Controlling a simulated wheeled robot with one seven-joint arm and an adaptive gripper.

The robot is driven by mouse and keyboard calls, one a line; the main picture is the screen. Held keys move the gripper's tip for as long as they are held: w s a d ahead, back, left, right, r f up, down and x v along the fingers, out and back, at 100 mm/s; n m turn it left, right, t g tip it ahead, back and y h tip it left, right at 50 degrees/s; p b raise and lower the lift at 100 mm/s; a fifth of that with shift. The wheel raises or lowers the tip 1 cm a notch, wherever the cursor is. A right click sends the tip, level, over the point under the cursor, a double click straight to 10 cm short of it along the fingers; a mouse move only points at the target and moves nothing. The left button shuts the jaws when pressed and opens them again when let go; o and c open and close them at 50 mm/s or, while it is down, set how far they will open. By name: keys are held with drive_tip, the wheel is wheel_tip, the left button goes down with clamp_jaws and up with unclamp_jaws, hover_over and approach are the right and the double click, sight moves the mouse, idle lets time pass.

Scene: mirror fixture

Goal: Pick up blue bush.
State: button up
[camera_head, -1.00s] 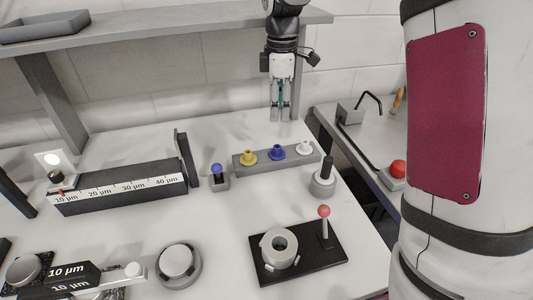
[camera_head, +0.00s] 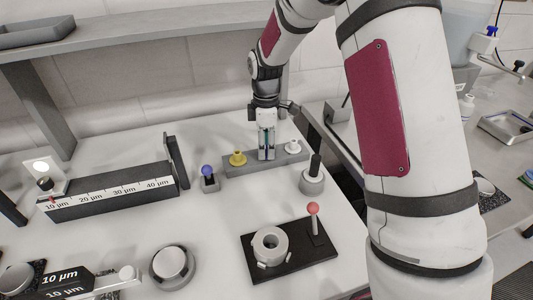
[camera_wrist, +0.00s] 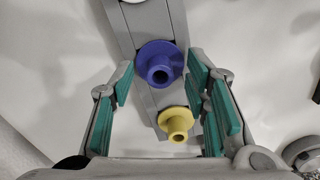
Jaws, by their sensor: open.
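The blue bush (camera_wrist: 158,65) is a flanged cap with a round hollow stem, standing in the grey holder (camera_wrist: 180,22). In the wrist view it sits between and just beyond the fingertips of my gripper (camera_wrist: 160,80), which is open with teal pads and apart from the bush. In the head view my gripper (camera_head: 266,154) is over the middle of the holder (camera_head: 232,170) and hides the blue bush. The yellow bush (camera_head: 238,159) is left of my gripper and the white bush (camera_head: 293,147) is right of it. The yellow bush also shows in the wrist view (camera_wrist: 176,123).
A blue-knobbed post (camera_head: 207,172) stands left of the holder. A black-handled cylinder (camera_head: 312,178) stands to the right. A black plate (camera_head: 290,258) with a grey ring (camera_head: 271,246) and red-knobbed lever (camera_head: 313,212) lies in front. A long gauge block (camera_head: 110,193) is farther left.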

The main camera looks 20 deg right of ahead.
drive_tip(key=shift+f, duration=0.35)
drive_tip(key=shift+c, duration=0.6)
clamp_jaws()
drive_tip(key=shift+r, duration=0.1)
